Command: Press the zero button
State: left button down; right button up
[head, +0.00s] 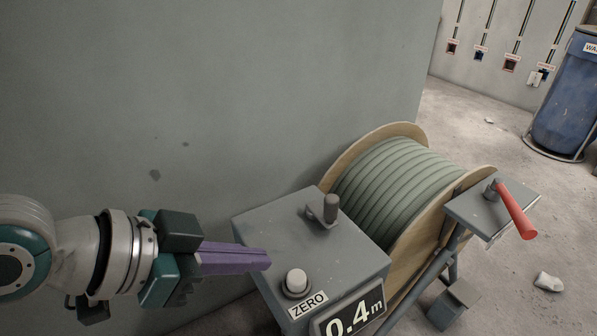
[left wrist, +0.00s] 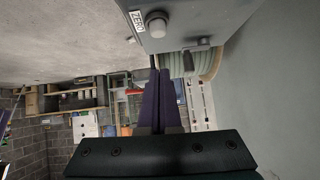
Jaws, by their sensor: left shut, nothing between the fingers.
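The zero button (head: 296,280) is a white round cap in a dark collar on top of a grey box (head: 310,240), beside a label reading ZERO (head: 308,305). A display (head: 350,310) on the box front reads 0.4 m. My left gripper (head: 268,260) has purple fingers, shut and empty, pointing right. In the head view its tips are just up and left of the button, apart from it as far as I can tell. In the left wrist view the button (left wrist: 157,24) shows beyond the fingertips (left wrist: 158,72). My right gripper is not in view.
A small grey post (head: 330,208) stands on the box. Behind is a wooden reel of green conduit (head: 400,190), with a red lever (head: 515,210) on a grey plate at right. A wall rises behind the box.

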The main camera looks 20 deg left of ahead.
aim_at(303, 273)
pick_arm(q)
jog(key=b+x, duration=0.2)
jog(key=x, duration=0.4)
jog(key=shift+f+b, duration=0.2)
jog(key=shift+b, duration=0.2)
notch_tip(303, 273, down, 2)
jog(key=shift+a+f+b, duration=0.15)
jog(key=shift+b, duration=0.6)
jog(key=shift+f, duration=0.4)
